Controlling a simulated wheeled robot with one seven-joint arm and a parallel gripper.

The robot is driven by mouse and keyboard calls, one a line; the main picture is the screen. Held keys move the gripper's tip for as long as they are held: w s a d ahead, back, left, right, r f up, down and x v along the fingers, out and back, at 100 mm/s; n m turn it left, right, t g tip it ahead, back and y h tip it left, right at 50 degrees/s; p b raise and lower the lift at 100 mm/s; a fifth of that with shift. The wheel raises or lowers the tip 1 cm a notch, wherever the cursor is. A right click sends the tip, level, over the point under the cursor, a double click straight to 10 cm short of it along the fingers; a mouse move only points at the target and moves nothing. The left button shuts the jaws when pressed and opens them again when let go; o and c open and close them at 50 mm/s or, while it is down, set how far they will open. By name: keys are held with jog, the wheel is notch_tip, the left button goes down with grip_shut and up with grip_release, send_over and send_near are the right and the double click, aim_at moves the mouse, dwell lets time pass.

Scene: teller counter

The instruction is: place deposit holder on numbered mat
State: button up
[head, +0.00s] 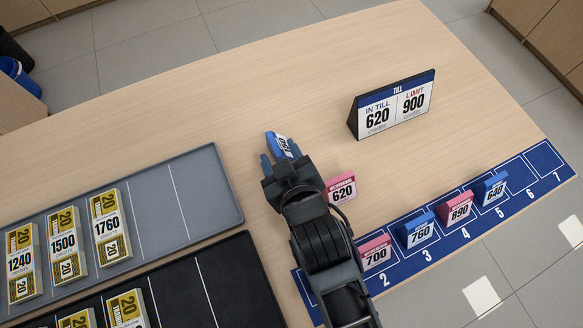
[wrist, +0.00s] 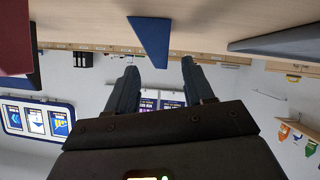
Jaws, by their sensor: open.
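A blue deposit holder (head: 280,145) with a white card stands on the counter at my gripper's tips; its number is not clear. In the wrist view its blue triangular side (wrist: 150,40) shows ahead of the fingers. My gripper (head: 279,158) is open, its fingers (wrist: 160,85) apart; I cannot tell whether the holder is fully between them. The blue numbered mat (head: 523,178) lies at the right front edge. On it stand pink 700 (head: 376,253) near 2, blue 760 (head: 417,231) near 3, pink 890 (head: 456,209) near 4 and blue 640 (head: 490,188) near 5. Spaces 6 and 7 are bare.
A pink 620 holder (head: 341,189) stands right of my gripper. A till sign (head: 393,104) reads in till 620, limit 900. A grey tray (head: 205,190) with several yellow note bundles and a black tray (head: 235,285) lie left. My arm hides the mat's left end.

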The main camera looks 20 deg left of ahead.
jog(key=v, duration=1)
jog(key=shift+w, duration=0.1)
